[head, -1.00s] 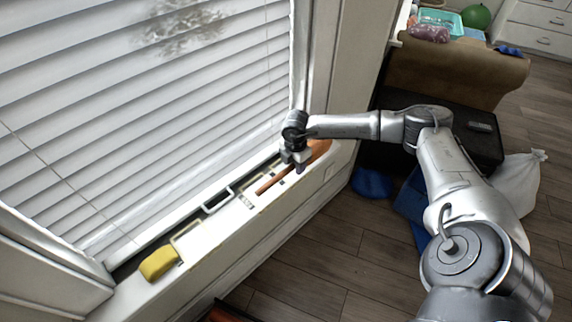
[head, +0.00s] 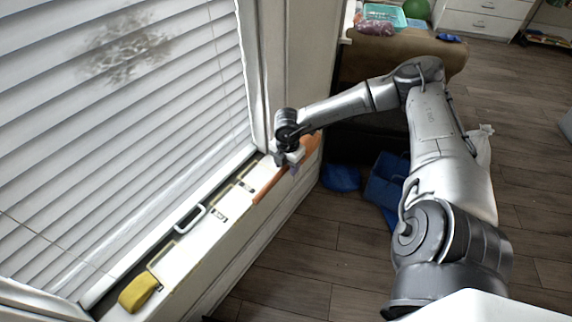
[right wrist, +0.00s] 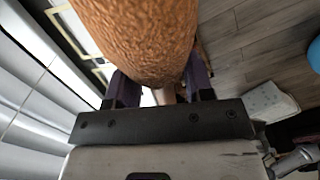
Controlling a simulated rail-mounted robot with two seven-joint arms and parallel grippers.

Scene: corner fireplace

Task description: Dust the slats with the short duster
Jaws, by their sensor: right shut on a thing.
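The white slats (head: 120,150) of the window blind fill the left of the head view, with a grey-brown mottled patch (head: 130,55) near the top. My right gripper (head: 289,162) is shut on an orange-brown duster (head: 269,188), over the outer edge of the sill at the right end of the window. In the right wrist view the duster's thick, rough head (right wrist: 140,35) rises from between the fingers and hides much of the scene. A short pale piece, likely its handle, shows between the fingers. The duster is apart from the slats. My left gripper is not in view.
The white sill (head: 190,255) holds a yellow block-like piece (head: 138,292), a white looped handle (head: 190,219) and pale outlined frames. Blue items (head: 341,177) lie on the floor to the right. A brown padded piece (head: 400,55) stands beyond my arm.

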